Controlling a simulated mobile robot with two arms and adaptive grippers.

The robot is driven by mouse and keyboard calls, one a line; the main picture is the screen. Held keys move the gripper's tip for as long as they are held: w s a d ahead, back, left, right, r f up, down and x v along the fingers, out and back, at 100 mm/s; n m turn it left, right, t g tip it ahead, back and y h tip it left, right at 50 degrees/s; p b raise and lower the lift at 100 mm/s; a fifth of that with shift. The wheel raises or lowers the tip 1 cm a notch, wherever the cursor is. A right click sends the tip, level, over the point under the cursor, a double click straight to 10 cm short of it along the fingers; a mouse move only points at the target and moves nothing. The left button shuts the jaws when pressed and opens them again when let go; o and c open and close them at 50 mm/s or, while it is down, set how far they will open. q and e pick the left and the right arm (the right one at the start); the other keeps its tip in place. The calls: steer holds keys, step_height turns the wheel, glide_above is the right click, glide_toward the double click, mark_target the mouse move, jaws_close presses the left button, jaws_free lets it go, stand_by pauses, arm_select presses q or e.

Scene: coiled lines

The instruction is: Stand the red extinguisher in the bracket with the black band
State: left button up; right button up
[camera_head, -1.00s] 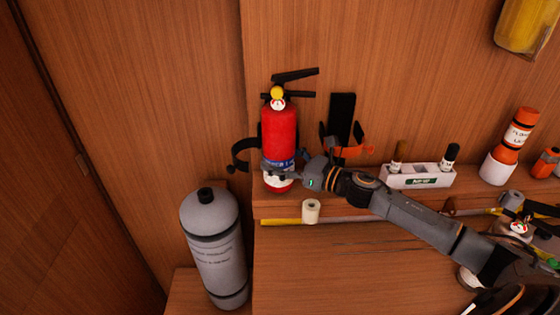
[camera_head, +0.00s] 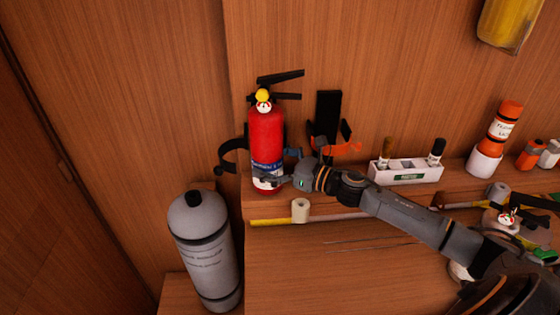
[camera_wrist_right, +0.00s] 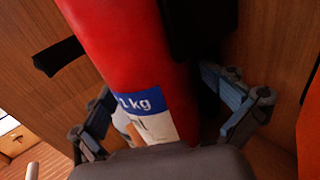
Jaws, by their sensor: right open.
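The red extinguisher (camera_head: 267,135) stands upright on the wooden ledge, with its black handle at the top and a yellow knob and gauge below it. The black band (camera_head: 230,157) of its bracket is open and curves out on the extinguisher's left. The bracket's back is hidden, so I cannot tell how fully the extinguisher is seated. My right gripper (camera_head: 279,180) is open at the extinguisher's lower part. In the right wrist view, the open fingers of my right gripper (camera_wrist_right: 165,112) are on either side of the red body (camera_wrist_right: 130,50) near its blue-and-white label. My left gripper is not in view.
A second bracket with an orange band (camera_head: 340,148) is just right, near my right wrist. A white marker holder (camera_head: 407,173) and orange canister (camera_head: 505,122) stand further right. A tape roll (camera_head: 300,210) lies in front; a grey cylinder (camera_head: 203,250) stands lower left.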

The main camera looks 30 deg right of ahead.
mark_target(282, 163)
steer(key=shift+r+v, duration=0.2)
steer(key=shift+v, duration=3.35)
steer(key=shift+d, duration=0.15)
